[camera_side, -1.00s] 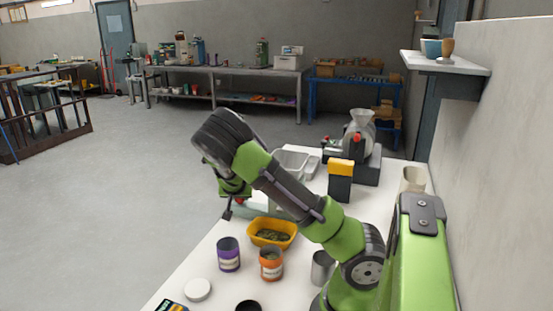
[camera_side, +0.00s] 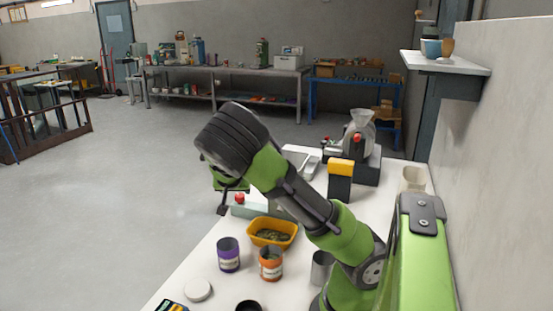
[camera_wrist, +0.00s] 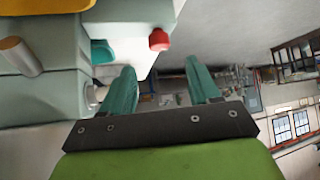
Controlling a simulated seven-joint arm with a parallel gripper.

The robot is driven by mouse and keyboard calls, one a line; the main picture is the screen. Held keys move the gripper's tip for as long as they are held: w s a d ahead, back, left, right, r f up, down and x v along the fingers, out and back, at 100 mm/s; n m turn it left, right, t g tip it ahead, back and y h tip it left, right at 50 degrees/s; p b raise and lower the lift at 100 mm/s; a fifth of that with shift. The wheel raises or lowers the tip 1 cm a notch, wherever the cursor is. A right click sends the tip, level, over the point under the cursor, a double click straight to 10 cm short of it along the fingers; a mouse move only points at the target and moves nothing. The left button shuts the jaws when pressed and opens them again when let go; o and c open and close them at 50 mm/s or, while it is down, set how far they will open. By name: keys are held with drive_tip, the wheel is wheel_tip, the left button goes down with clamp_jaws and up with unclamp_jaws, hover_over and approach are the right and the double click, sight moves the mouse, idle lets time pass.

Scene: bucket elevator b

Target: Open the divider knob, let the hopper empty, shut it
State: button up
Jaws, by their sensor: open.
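A pale grey-green machine (camera_wrist: 45,105) fills the left of the wrist view. It has a red knob (camera_wrist: 158,40) at its top edge and a pale round knob (camera_wrist: 95,95) on its side, beside my left finger. In the side view the machine (camera_side: 245,211) is mostly hidden behind my arm, and its red knob (camera_side: 240,198) shows. I cannot tell which is the divider knob. A grey metal hopper (camera_side: 359,127) stands farther back; its contents are hidden. My gripper (camera_wrist: 160,68) is open, its teal fingers apart with nothing between them.
A yellow tray (camera_side: 271,233) with dark green contents stands at the bench front. Purple (camera_side: 229,255) and orange (camera_side: 271,263) jars and a white lid (camera_side: 198,290) are nearer. A black block with a yellow top (camera_side: 341,180) stands right of my arm. A wall bounds the right.

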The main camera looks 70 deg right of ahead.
sight(239, 195)
drive_tip(key=v, duration=0.9)
drive_tip(key=w+m+g, duration=0.3)
drive_tip(key=w+m, duration=0.1)
drive_tip(key=w, duration=0.1)
drive_tip(key=shift+h, duration=0.3)
drive_tip(key=x, duration=1.6)
drive_tip(key=shift+s+f, duration=0.25)
drive_tip(key=shift+f, duration=0.15)
